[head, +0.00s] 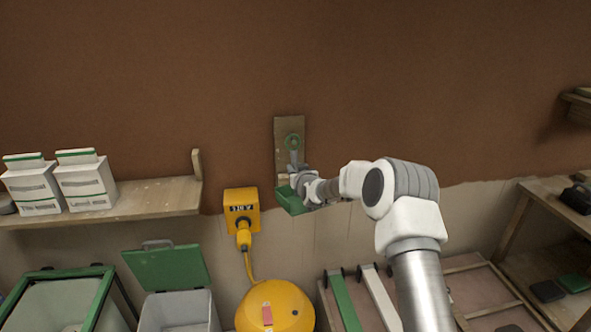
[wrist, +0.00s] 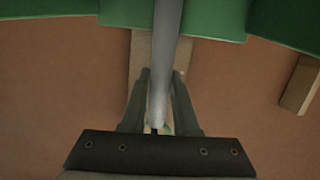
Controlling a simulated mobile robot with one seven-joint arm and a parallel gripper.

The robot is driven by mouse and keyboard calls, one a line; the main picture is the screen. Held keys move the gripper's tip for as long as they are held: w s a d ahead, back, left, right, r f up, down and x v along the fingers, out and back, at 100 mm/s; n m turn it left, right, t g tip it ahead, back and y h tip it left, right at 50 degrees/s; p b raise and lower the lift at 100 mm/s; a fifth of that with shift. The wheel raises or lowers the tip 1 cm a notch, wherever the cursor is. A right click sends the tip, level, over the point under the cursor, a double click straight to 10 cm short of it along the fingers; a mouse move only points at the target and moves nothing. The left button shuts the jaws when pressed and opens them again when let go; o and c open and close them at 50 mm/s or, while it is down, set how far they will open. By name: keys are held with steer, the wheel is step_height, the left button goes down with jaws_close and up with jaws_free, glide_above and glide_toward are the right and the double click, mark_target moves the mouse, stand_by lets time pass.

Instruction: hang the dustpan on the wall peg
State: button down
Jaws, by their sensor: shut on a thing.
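The dustpan has a green pan (head: 291,201) and a grey handle (head: 294,158). It hangs pan-down in my gripper (head: 300,178), in front of the wooden wall board (head: 282,126). A green ring (head: 292,141) shows at the handle's top, against the board. The peg is not clearly visible, and I cannot tell whether the ring is around it or only in front of it. In the wrist view, my gripper (wrist: 159,100) has its two fingers shut on the grey handle (wrist: 166,45). The green pan (wrist: 215,18) spans the top of that view.
A yellow wall box (head: 241,199) with a cable is just left of the pan, above a round yellow machine (head: 274,308). A shelf (head: 150,199) with two white boxes is at left. A green-lidded bin (head: 168,268) stands below. The wall above is bare.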

steer(key=c, duration=0.6)
jaws_free()
steer(key=shift+s, duration=0.1)
steer(key=s+d+r+g+h, duration=0.15)
steer(key=s+d+r, duration=0.3)
steer(key=s, duration=0.65)
steer(key=s+d+r+g+h+b, duration=0.1)
steer(key=s+d+r+g, duration=0.3)
steer(key=s, duration=0.7)
steer(key=s+d+r+t+h, duration=0.1)
steer(key=s+d+r, duration=0.3)
steer(key=s, duration=0.8)
steer(key=s+d+m+g, duration=0.1)
steer(key=s, duration=0.7)
steer(key=s+d+r+m+g, duration=0.1)
steer(key=s+g, duration=0.1)
steer(key=s, duration=0.5)
steer(key=s+d+m+g, duration=0.1)
steer(key=s+g, duration=0.1)
steer(key=s, duration=0.6)
steer(key=shift+s+d+r+h, duration=0.2)
steer(key=shift+s+d+h, duration=0.05)
steer(key=shift+s+d, duration=0.05)
